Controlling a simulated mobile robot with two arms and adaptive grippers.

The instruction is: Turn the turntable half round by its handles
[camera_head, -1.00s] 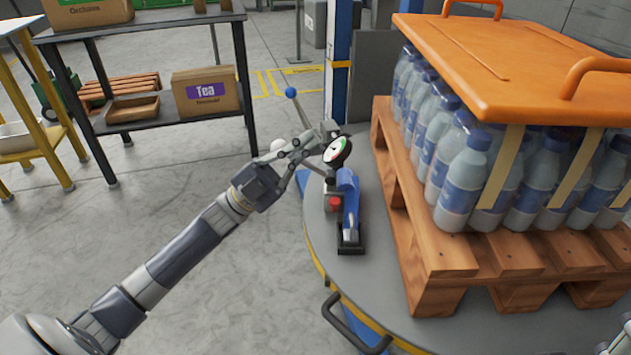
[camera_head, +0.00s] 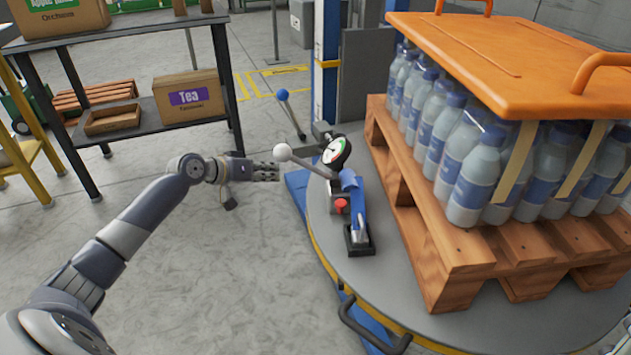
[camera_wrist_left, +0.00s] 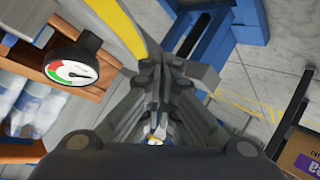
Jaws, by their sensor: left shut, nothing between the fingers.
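The grey round turntable (camera_head: 385,275) has a yellow edge and fills the lower right of the head view. One black handle (camera_head: 372,335) juts from its near left rim; any other handle is hidden or outside the view. My left gripper (camera_head: 270,171) is shut and empty, in the air left of the turntable and apart from that handle. In the left wrist view its fingers (camera_wrist_left: 165,95) are together with nothing between them.
A pallet (camera_head: 450,250) with wrapped bottles and an orange lid (camera_head: 500,70) stands on the turntable. A dark shelf (camera_head: 130,112) stands at left. Floor at lower left is clear.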

